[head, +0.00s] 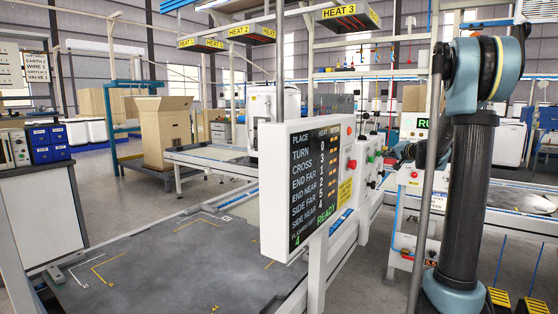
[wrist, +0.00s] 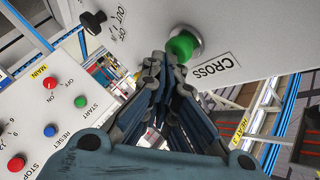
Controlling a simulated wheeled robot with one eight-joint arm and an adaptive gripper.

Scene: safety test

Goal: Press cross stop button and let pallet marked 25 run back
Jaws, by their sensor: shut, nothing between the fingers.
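In the wrist view my gripper (wrist: 165,62) is shut and empty, its fingertips close to a green button (wrist: 182,45) on a pale panel. I cannot tell whether they touch it. A label reading CROSS (wrist: 216,67) is beside that button. In the head view my gripper is small and partly hidden behind my arm, by the control box (head: 372,185). I cannot make out a pallet marked 25.
A display board (head: 318,185) lists PLACE, TURN, CROSS and shows READY. In the wrist view a second panel (wrist: 60,115) has red, blue and green buttons, and a black knob (wrist: 93,20) stands out.

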